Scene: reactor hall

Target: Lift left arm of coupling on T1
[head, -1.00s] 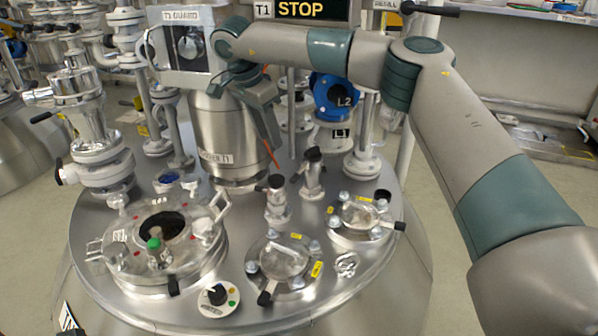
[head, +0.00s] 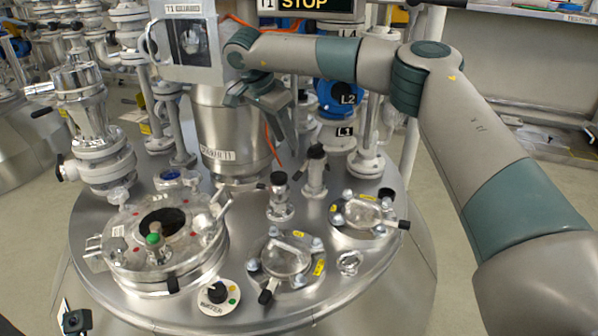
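The T1 vessel top (head: 330,275) is a round steel deck filling the middle of the head view. A grey guard box (head: 183,45) labelled T1 GUARD stands at its back left, above a steel cylinder (head: 222,135). I cannot make out the coupling or its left arm for certain. My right gripper (head: 272,108) is just right of the guard box and in front of the cylinder's upper right side. Its fingertips are partly hidden, and I see nothing held for certain. My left gripper is not recognisable; a small dark part shows at the bottom left edge.
On the deck are a round manway lid (head: 165,240) with a green knob, two sight-glass covers (head: 285,258) and (head: 362,212), small valves (head: 280,195) and a selector knob (head: 217,293). A thin orange-red line hangs near my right gripper.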

